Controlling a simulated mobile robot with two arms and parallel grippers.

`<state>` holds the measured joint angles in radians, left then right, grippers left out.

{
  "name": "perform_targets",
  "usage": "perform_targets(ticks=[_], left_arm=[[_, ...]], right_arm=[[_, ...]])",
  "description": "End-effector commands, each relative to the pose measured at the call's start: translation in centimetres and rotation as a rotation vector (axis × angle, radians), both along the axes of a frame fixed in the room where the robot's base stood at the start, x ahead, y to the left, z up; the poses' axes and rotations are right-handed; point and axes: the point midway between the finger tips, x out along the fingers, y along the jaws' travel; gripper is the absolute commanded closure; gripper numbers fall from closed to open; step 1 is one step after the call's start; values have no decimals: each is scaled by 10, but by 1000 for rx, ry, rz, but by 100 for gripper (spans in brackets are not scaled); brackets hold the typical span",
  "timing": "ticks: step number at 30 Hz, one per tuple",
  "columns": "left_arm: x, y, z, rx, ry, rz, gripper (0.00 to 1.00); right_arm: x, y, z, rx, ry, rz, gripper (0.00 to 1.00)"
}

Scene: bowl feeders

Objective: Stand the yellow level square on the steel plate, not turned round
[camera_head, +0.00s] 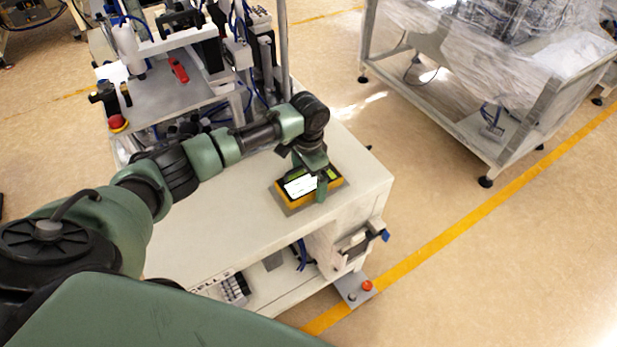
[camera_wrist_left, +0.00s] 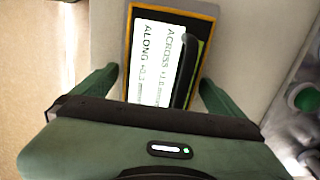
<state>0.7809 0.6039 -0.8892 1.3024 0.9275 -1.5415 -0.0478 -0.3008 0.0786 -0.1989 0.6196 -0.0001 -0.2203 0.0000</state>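In the left wrist view the level (camera_wrist_left: 210,14) has a yellow rim, a lit white display with text and a dark handle (camera_wrist_left: 188,80). My left gripper (camera_head: 309,184) is right over the level. In the left wrist view its fingers (camera_wrist_left: 158,78) are wide apart, one on each side, with the handle between them and no finger on it. The level's near end is hidden by the gripper body. My right gripper is not in view.
The white table top (camera_head: 230,215) is clear left of the plate. A machine (camera_head: 180,75) with posts and cables stands behind my left arm. A plastic-wrapped machine frame (camera_head: 500,90) stands apart at the right, across open floor.

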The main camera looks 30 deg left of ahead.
Motion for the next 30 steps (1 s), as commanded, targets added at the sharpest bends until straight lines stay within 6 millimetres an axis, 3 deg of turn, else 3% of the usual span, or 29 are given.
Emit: perform_targets(ticks=[8, 21, 30], left_arm=[[2, 0, 14, -1, -4, -1, 0], [1, -1, 101, -1, -4, -1, 0], [0, 0, 123, -1, -1, -1, 0]], right_arm=[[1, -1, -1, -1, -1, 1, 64], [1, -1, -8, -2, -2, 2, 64], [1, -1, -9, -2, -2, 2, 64]])
